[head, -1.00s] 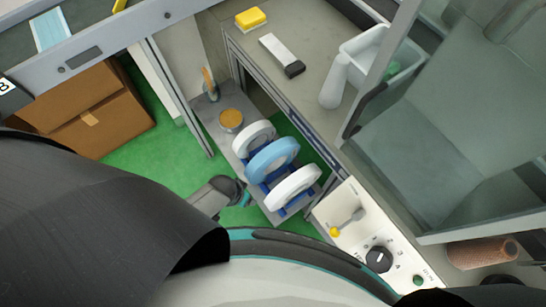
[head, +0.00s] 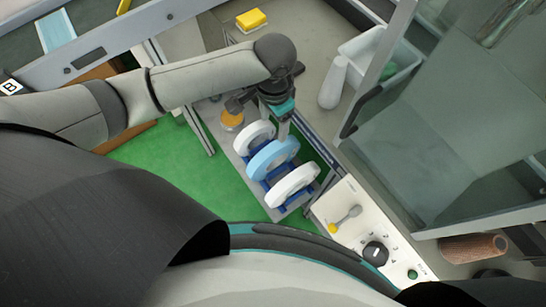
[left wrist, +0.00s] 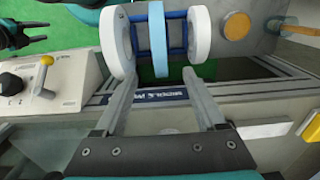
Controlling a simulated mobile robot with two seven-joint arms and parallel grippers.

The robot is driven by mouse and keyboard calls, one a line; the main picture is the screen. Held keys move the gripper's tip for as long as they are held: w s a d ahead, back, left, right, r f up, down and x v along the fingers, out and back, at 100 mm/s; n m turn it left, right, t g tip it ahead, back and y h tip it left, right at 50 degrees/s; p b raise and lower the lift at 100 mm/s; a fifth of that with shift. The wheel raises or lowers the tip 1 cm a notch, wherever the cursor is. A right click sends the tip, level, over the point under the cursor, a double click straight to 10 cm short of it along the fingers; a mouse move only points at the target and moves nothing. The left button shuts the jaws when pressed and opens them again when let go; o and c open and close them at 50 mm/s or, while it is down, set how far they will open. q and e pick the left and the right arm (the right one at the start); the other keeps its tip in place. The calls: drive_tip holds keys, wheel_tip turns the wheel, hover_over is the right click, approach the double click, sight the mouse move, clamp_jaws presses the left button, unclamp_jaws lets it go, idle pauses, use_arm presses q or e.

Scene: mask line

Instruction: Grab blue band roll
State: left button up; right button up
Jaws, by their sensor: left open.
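The blue band roll (head: 258,163) stands upright on a blue rack between two white rolls, one nearer (head: 277,192) and one farther (head: 242,136). It also shows edge-on in the left wrist view (left wrist: 158,42). My left gripper (head: 284,132) is above the back right side of the rolls, pointing down. In the left wrist view its fingers (left wrist: 160,78) are apart and empty, with the blue roll ahead between their tips; touching cannot be told. My right gripper (left wrist: 38,33) shows small at the left of the left wrist view, its dark fingers apart and empty.
A control panel with a yellow-knobbed lever (head: 345,219) stands right of the rack. An orange-topped round item (head: 232,120) sits behind the rolls. A glass-panelled door (head: 430,140) is at the right. A metal frame edge runs close beside the rolls.

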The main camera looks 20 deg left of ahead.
sight(273, 147)
use_arm(q)
wheel_tip(273, 147, down, 9)
drive_tip(key=shift+r+b, duration=0.1)
drive_tip(key=shift+b, duration=0.9)
drive_tip(key=shift+s+f+b, duration=0.15)
drive_tip(key=shift+f+b, duration=0.65)
drive_tip(key=shift+f, duration=1.85)
drive_tip(key=shift+c, duration=0.4)
clamp_jaws()
